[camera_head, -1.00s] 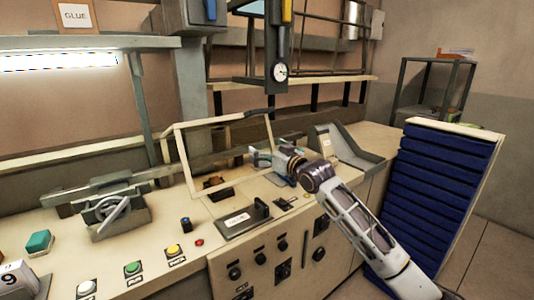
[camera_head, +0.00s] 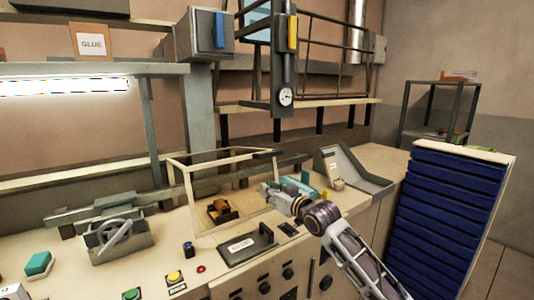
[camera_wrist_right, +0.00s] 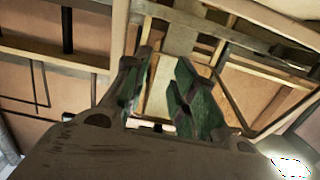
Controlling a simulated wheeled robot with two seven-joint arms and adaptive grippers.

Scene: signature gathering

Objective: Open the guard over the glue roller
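The guard (camera_head: 190,195) is a cream-edged frame with clear panels on the bench. A black bar (camera_head: 265,152) sits at its upper right edge. An orange-brown roller part (camera_head: 222,211) shows through it, so the guard appears down over it. My right gripper (camera_head: 266,190) is at the guard's right side, in front of its right edge; I cannot tell whether it touches. In the right wrist view its two green-padded fingers (camera_wrist_right: 166,98) stand apart with nothing between them. Cream bars, perhaps of the guard, show beyond the fingers. My left gripper is out of view.
A black tray (camera_head: 246,244) lies in front of the guard. A grey clamp-like device (camera_head: 118,236) stands left, with buttons (camera_head: 174,278) along the front. A grey sloped holder (camera_head: 345,172) and blue drawer stack (camera_head: 448,205) are to the right. A gauge post (camera_head: 286,97) hangs above.

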